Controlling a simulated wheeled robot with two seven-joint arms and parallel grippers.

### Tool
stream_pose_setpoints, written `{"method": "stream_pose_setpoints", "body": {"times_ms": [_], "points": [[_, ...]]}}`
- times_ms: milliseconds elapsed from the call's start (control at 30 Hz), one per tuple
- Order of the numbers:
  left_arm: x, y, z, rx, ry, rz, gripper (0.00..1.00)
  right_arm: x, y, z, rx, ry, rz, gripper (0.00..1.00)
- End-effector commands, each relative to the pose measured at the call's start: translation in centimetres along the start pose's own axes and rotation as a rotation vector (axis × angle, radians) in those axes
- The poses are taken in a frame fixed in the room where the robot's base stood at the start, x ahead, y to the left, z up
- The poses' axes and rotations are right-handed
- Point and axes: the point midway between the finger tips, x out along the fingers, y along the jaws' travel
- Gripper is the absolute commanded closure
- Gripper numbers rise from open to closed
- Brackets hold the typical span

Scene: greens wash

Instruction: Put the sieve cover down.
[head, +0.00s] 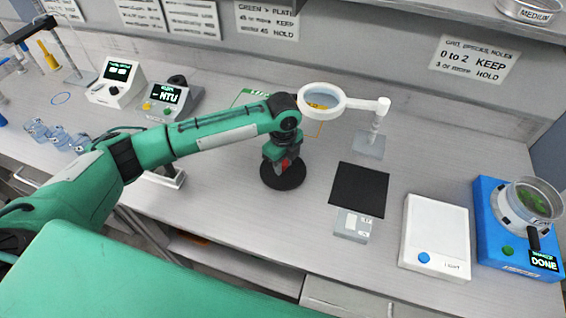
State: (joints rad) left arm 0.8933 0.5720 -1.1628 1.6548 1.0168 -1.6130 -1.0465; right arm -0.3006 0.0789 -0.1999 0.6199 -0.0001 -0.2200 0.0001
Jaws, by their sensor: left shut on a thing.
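The sieve cover looks to be the dark round disc (272,179) under my left gripper (284,167), at the middle of the bench. The gripper points down and is shut on the top middle of the cover, where a small red part shows. The cover lies about level. I cannot tell whether it touches the bench or hangs just above it. The uncovered sieve (511,206) with green bits in it sits on the blue shaker (489,232) at the far right. My right gripper is not in view.
A ring magnifier (334,108) on a stand is just behind my left gripper. A black square mat (359,190) and a white scale-like box (435,228) stand to the right. Two display meters (116,86) are at the left back.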

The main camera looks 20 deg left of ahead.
Motion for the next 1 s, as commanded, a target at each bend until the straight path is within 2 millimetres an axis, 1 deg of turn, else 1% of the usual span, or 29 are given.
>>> {"method": "stream_pose_setpoints", "body": {"times_ms": [33, 100, 433, 467, 533, 567, 867, 967, 1000], "points": [[0.5, 0.0, 0.0, -0.001, -0.001, 0.002, 0.96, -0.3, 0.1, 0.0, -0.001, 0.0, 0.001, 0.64], [1.0, 0.0, 0.0, -0.001, -0.001, 0.0, 0.96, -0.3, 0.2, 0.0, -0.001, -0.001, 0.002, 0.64], [1.4, 0.0, 0.0, 0.0, 0.0, 0.0, 0.96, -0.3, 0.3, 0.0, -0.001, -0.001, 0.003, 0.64], [1.4, 0.0, 0.0, 0.0, 0.0, 0.0, 0.66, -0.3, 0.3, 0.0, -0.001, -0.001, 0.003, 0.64], [1.3, 0.0, 0.0, 0.0, 0.0, -0.001, 0.53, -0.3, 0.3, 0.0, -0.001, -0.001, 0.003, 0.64], [1.3, 0.0, 0.0, 0.0, 0.0, -0.001, 0.5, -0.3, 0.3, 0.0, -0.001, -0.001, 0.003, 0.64], [1.1, 0.0, 0.0, 0.0, -0.001, -0.002, 0.5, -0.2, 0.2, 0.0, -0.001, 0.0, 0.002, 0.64], [0.4, -0.1, 0.1, 0.0, -0.002, -0.003, 0.5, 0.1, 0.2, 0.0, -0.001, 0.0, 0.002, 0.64], [-0.2, -0.1, 0.0, 0.001, -0.001, -0.004, 0.5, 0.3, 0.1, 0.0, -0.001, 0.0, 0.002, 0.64]]}}
